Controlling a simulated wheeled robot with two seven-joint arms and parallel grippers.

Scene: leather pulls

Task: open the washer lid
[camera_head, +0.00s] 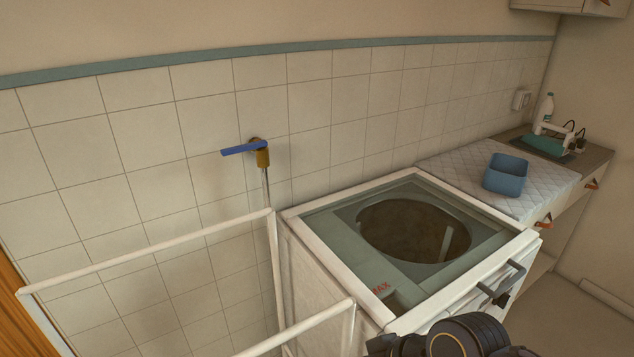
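The washer (342,289) is a white, top-loading box against the tiled wall. Its top has a pale frame around a grey-green panel (350,250) with a large round opening (413,232) and red "MAX" lettering. The drum shows brown and dark through the opening. I cannot tell whether a clear lid lies over it; no raised lid is visible. A dark grey bar handle (507,281) is at the front right edge. A black part of one of my arms shows at the bottom edge, just in front of the washer. Neither gripper can be made out.
White rails (150,252) stand left of the washer. A blue-handled tap (245,149) is on the wall above. To the right, a counter with a quilted pad (462,171) holds a blue bin (505,176). A white bottle (545,105) stands farther back. Floor is clear at lower right.

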